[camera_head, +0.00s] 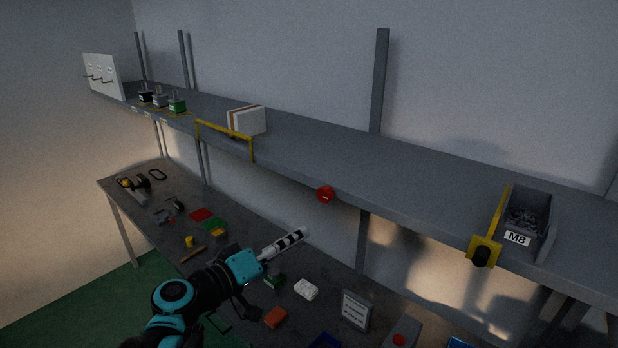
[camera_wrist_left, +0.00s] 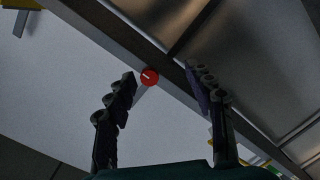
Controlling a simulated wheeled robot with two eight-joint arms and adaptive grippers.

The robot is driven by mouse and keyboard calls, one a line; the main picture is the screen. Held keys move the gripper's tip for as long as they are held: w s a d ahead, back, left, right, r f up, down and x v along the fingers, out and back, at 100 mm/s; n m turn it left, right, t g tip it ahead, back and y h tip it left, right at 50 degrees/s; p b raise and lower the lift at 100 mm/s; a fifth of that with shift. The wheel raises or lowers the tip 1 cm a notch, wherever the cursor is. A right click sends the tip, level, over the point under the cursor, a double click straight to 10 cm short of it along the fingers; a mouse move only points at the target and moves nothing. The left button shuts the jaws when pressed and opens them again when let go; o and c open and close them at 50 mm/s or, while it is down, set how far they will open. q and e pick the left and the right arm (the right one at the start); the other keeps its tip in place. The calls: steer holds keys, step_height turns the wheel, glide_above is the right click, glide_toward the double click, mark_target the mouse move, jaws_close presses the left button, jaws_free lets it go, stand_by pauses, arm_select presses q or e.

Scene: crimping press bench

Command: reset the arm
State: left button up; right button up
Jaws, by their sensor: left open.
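My left gripper (camera_head: 290,241) reaches up from the bottom of the head view, above the bench and below the shelf. In the left wrist view its two fingers (camera_wrist_left: 166,88) stand well apart with nothing between them. A red round knob (camera_head: 326,194) sits on the front edge of the shelf, up and to the right of the gripper. The knob also shows in the left wrist view (camera_wrist_left: 149,77), beyond the fingers and apart from them. My right gripper is not in view.
The grey shelf (camera_head: 330,158) carries a white box (camera_head: 247,120), small bottles and an M8 bin (camera_head: 527,215). The bench (camera_head: 150,172) below holds several small parts, a sign (camera_head: 356,309) and a red button (camera_head: 399,340).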

arm_select(q)
steer(key=s+f+m+g+y+b, duration=0.1)
steer(key=s+f+b, duration=0.25)
steer(key=f, duration=0.55)
steer(key=s+f+g+y+b, duration=0.25)
steer(key=f+b, duration=0.25)
steer(key=f, duration=0.4)
steer(key=s+f+m+g+b, duration=0.1)
steer(key=s+f+b, duration=0.3)
steer(key=f, duration=0.5)
steer(key=s+a+f+g+y+b, duration=0.1)
steer(key=s+a+f+y+b, duration=0.2)
steer(key=f, duration=0.6)
steer(key=s+a+f+g+y+b, duration=0.1)
steer(key=s+a+f+y+b, duration=0.2)
steer(key=a+f+b, duration=0.3)
step_height(320, 180, down, 4)
steer(key=shift+s+r+m+y+b, duration=0.2)
steer(key=shift+s+m+y+b, duration=0.2)
steer(key=shift+s+b, duration=0.35)
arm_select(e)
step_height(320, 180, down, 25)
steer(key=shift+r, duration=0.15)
